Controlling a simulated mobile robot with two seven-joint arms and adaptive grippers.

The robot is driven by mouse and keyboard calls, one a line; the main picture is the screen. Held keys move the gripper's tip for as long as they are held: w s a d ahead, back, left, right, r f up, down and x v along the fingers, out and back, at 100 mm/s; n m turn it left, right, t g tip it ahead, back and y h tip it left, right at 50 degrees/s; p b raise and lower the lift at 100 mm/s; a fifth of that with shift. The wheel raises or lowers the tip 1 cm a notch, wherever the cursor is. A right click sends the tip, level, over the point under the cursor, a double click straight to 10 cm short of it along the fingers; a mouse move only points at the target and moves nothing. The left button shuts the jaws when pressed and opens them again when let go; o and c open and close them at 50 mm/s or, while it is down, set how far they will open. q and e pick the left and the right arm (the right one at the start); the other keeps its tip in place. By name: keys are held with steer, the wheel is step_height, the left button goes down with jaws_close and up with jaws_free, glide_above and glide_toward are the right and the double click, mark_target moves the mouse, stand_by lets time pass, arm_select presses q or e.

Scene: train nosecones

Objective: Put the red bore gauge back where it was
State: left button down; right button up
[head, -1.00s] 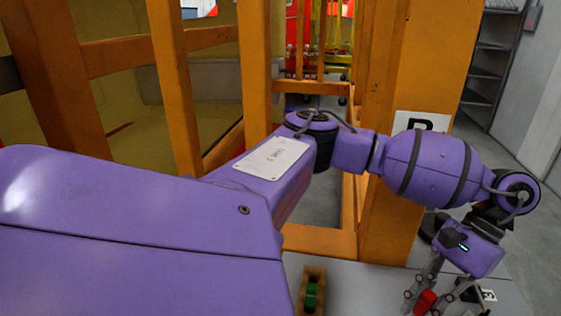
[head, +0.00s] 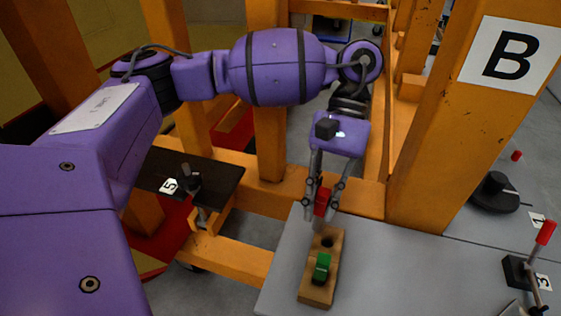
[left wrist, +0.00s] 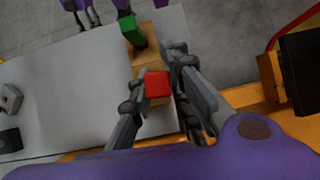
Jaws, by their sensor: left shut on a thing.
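The red bore gauge (head: 321,201) is held between the fingers of my left gripper (head: 321,210), which is shut on it. The gauge hangs above the far end of a wooden block (head: 319,291). This block has an open round hole (head: 327,241) at the far end and a green gauge (head: 321,267) seated at the near end. In the left wrist view the red gauge (left wrist: 157,85) sits between the fingers and covers part of the block, with the green gauge (left wrist: 133,30) beyond. Purple and grey parts at that view's top edge look like my right gripper (left wrist: 84,14); its state is unclear.
The block stands on a grey table (head: 400,275) near its left edge. A post marked B (head: 430,150) rises behind. A red-handled lever (head: 543,235) and a black round base (head: 495,192) stand at the right. A dark shelf marked 5 (head: 220,178) lies left.

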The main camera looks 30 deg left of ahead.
arm_select(q)
step_height(320, 180, up, 4)
steer(key=d+n+t+h+p, duration=0.15)
steer(key=n+t, duration=0.25)
steer(key=n, duration=0.6)
steer(key=d+r+n+t+h+p, duration=0.1)
steer(key=n+t+h, duration=0.25)
steer(key=n, duration=0.55)
steer(key=shift+n+t, duration=0.35)
steer(key=shift+n, duration=0.05)
step_height(320, 180, down, 10)
steer(key=shift+d+f, duration=0.1)
steer(key=shift+d, duration=0.05)
steer(key=shift+f, duration=0.1)
arm_select(e)
steer(key=r, duration=0.1)
steer(key=w+r, duration=0.1)
steer(key=r, duration=0.1)
steer(key=shift+w+d+r+t, duration=0.1)
steer(key=shift+w+r+t, duration=0.1)
steer(key=shift+w+t, duration=0.2)
